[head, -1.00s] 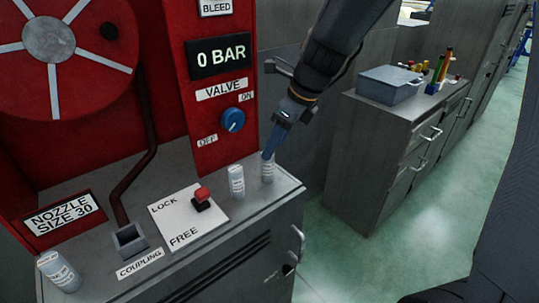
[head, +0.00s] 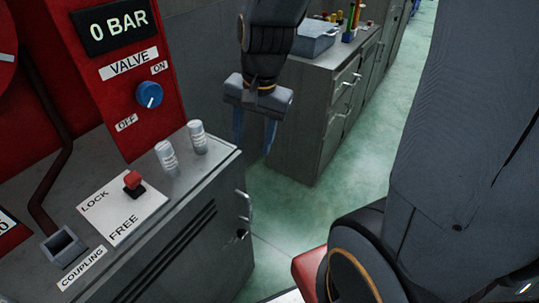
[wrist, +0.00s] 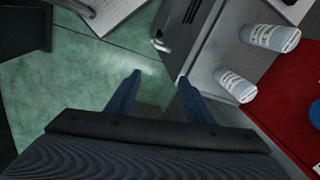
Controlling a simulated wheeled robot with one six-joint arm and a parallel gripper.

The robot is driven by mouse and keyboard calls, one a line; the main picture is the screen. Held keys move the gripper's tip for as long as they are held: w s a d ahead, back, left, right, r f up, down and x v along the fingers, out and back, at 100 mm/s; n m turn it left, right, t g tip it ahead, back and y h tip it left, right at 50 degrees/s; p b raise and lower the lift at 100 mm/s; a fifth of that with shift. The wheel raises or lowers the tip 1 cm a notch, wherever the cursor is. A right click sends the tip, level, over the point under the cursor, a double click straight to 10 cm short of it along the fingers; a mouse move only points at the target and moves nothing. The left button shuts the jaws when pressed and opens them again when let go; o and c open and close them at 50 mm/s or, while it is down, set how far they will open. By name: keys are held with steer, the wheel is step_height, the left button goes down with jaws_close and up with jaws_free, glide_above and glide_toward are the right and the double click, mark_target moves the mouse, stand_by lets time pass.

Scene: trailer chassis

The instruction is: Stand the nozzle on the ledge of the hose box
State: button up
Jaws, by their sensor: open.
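Two small grey-white labelled cylinders, which look like nozzles, stand upright on the grey ledge (head: 190,185) of the hose box. One cylinder (head: 166,158) is nearer the red lever; the other (head: 197,137) is nearer the ledge's right end. Their label print is too small to read. Both also show in the wrist view, one at the upper right (wrist: 270,38) and one (wrist: 235,86) closer to my fingers. My gripper (head: 254,145) points down with blue fingers apart and empty. It is to the right of the ledge's edge, clear of both cylinders.
A red lever (head: 133,181) sits on the LOCK/FREE plate, with the square coupling socket (head: 63,247) to its left. A blue valve knob (head: 149,94) is on the red panel behind. A grey cabinet (head: 310,120) stands beyond my gripper; green floor is open between.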

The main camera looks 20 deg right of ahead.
steer(key=s+d+f+n+h, duration=0.1)
steer(key=s+d+f+n, duration=0.1)
steer(key=n, duration=0.6)
steer(key=shift+s+d+f, duration=0.3)
steer(key=shift+s+f, duration=0.3)
steer(key=shift+s, duration=0.75)
